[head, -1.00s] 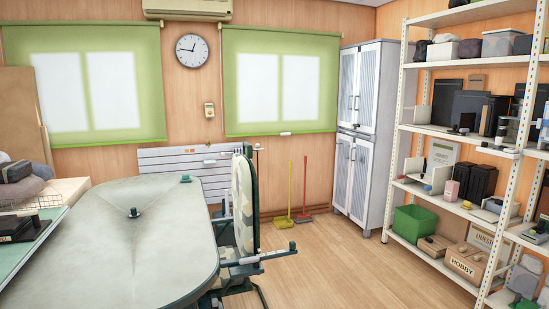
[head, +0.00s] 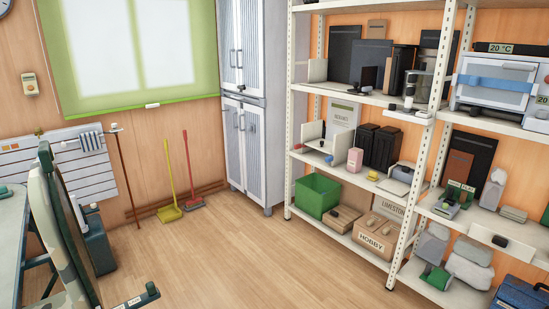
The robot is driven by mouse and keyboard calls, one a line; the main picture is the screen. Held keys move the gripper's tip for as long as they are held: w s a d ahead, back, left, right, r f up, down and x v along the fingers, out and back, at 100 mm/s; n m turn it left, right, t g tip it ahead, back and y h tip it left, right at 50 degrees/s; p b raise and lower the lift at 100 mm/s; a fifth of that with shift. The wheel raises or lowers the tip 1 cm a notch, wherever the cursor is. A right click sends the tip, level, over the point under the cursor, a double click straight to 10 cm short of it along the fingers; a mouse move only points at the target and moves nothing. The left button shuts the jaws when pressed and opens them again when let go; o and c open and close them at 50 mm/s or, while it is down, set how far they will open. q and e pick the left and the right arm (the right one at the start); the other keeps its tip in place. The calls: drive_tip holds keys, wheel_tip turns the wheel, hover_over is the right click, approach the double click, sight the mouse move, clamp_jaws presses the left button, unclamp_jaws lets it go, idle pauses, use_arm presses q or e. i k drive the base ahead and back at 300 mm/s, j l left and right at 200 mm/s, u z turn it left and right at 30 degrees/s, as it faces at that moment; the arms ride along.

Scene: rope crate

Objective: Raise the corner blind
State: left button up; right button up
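The corner blind (head: 203,60) is a green roller blind at the upper left, on the wood-panelled wall next to the tall cabinet. It hangs down over a window whose two bright panes show pale through it. Its top lies outside the view. A small white pull tab (head: 152,105) sits at the middle of its bottom edge. Neither of my grippers is in view.
A grey cabinet (head: 255,150) stands right of the blind. A yellow broom (head: 170,190) and red broom (head: 188,170) lean below it. A camouflage chair (head: 62,245) and table edge are at left. Loaded shelves (head: 345,95) fill the right. The middle floor (head: 235,250) is clear.

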sight(156, 104)
drive_tip(key=i+u, duration=0.15)
drive_tip(key=i, duration=0.45)
drive_tip(key=i+l+u, duration=0.15)
drive_tip(key=i, duration=0.5)
drive_tip(key=i+l+u, duration=0.1)
drive_tip(key=i, duration=0.5)
drive_tip(key=i+l+u, duration=0.15)
drive_tip(key=i, duration=0.45)
drive_tip(key=i+j+u, duration=0.35)
drive_tip(key=i, duration=0.6)
drive_tip(key=i+l+u, duration=0.1)
drive_tip(key=i+u, duration=0.25)
drive_tip(key=i, duration=0.55)
